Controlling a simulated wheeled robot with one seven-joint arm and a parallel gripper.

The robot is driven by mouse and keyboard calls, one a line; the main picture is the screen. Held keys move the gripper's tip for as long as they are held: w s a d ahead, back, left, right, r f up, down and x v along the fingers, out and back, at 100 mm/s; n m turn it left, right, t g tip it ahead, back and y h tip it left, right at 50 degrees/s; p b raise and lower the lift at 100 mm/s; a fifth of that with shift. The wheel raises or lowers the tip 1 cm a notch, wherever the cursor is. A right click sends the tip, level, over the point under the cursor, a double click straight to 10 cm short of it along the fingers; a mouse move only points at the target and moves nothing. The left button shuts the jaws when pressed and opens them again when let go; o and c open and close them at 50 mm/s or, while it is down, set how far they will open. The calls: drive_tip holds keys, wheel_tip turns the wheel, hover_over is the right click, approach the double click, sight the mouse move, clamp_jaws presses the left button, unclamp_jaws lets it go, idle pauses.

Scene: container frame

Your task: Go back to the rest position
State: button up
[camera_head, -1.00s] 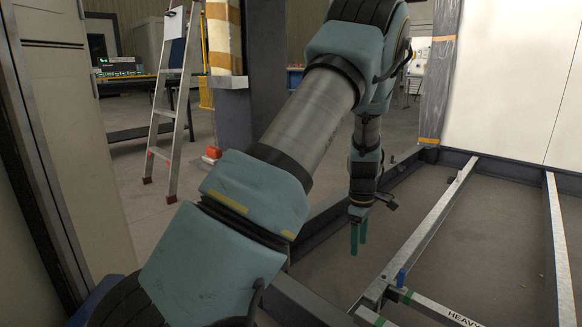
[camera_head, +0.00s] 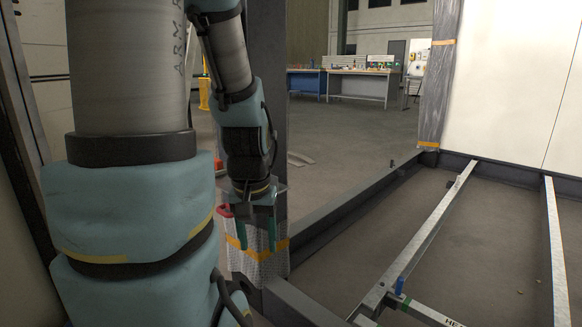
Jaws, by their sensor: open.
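My gripper (camera_head: 256,236) hangs at the left of centre, pointing down, with its two teal fingers apart and nothing between them. It is in front of the wrapped lower part of a dark upright post (camera_head: 262,262) with an orange band. I cannot tell whether it touches the post. My arm fills the left side of the view and hides much of what is behind it.
The container frame's floor beam (camera_head: 345,217) runs from the post to the back. Metal rails (camera_head: 430,235) with a blue clip (camera_head: 400,285) lie at the right. A white panel (camera_head: 510,80) closes the right side. Workbenches (camera_head: 355,85) stand far behind on open floor.

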wheel_tip(320, 180, up, 32)
drive_tip(key=p, duration=3)
drive_tip(key=shift+f, duration=0.15)
